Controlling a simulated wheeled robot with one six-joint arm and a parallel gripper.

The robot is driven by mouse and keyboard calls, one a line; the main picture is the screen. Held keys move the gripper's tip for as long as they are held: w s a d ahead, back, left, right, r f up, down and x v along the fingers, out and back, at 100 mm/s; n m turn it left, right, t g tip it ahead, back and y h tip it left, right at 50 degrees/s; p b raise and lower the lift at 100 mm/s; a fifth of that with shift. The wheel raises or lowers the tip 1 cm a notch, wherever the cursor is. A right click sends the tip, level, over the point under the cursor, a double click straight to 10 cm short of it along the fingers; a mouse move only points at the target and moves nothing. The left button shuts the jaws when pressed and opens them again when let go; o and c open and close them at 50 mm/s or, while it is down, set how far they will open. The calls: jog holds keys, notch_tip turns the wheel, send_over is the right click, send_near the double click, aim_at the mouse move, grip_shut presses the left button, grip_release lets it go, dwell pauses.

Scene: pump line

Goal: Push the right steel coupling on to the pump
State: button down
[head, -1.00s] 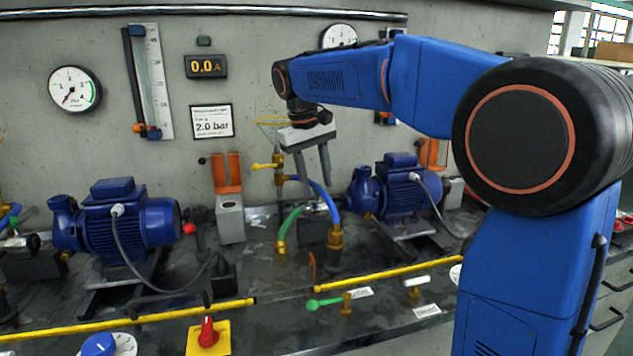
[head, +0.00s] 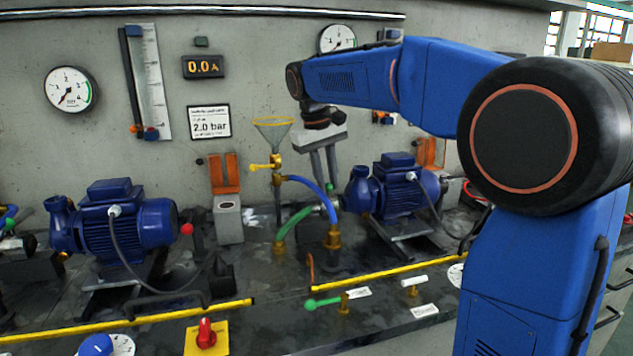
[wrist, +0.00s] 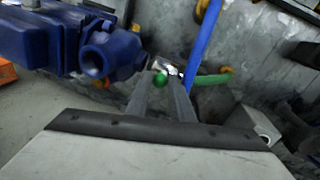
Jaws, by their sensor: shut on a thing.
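The right blue pump (head: 392,188) stands on the bench, and its round blue port faces me in the wrist view (wrist: 98,60). My gripper (head: 331,200) points down just left of this pump's front end. Its fingers are shut on the steel coupling (wrist: 168,66), a small shiny piece between the tips in the wrist view. A green ball (wrist: 160,80) shows beside it. In the head view the coupling is mostly hidden by the fingers. Whether it touches the pump, I cannot tell.
A blue hose (head: 305,182) and a green hose (head: 292,222) curve close to my fingers. A yellow funnel (head: 272,128) stands left of the gripper. Another blue pump (head: 118,225) is at left. A yellow rail (head: 385,272) runs along the front.

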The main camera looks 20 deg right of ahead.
aim_at(323, 202)
jog(key=shift+d, duration=0.9)
jog(key=c, duration=1.6)
grip_release()
jog(key=shift+d, duration=0.15)
jog(key=shift+o, duration=0.2)
jog(key=a+r, duration=0.3)
jog(key=r, duration=1.4)
jog(key=shift+s+a, duration=0.2)
jog(key=shift+s, duration=0.1)
